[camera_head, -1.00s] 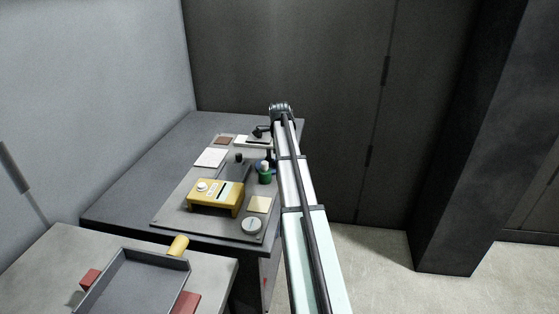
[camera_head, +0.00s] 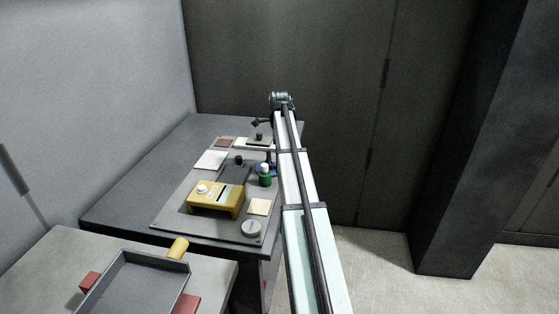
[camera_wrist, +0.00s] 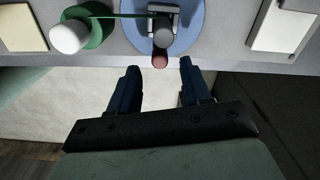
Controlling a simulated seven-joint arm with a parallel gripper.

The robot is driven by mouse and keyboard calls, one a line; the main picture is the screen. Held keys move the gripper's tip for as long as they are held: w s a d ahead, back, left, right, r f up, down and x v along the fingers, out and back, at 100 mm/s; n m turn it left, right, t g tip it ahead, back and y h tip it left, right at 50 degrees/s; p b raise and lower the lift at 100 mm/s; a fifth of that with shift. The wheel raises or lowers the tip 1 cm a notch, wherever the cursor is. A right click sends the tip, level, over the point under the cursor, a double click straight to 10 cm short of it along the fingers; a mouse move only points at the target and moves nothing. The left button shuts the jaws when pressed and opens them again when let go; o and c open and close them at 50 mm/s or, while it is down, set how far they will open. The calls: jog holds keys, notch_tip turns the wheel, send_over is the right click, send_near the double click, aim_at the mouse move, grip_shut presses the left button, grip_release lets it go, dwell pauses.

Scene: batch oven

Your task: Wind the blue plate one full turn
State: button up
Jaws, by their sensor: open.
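The blue plate (camera_wrist: 193,28) lies flat on the panel at the top of the wrist view, partly covered by a grey upright crank piece (camera_wrist: 163,30) with a reddish rounded end (camera_wrist: 160,61). In the head view only a sliver of the blue plate (camera_head: 259,170) shows beside the green piece. My gripper (camera_wrist: 159,67) is open and empty. Its two dark blue fingers point toward the plate, and the reddish end appears between the fingertips in the picture; I cannot tell the depth gap. In the head view my arm hides part of this area.
A green disc with a white knob (camera_wrist: 70,36) stands left of the plate, with a thin green bar reaching toward the crank. A grey tray (camera_head: 135,283) stands in front.

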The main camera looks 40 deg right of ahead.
notch_tip(320, 180, up, 9)
dwell(0.3)
jog(key=shift+f, duration=0.1)
dwell(0.4)
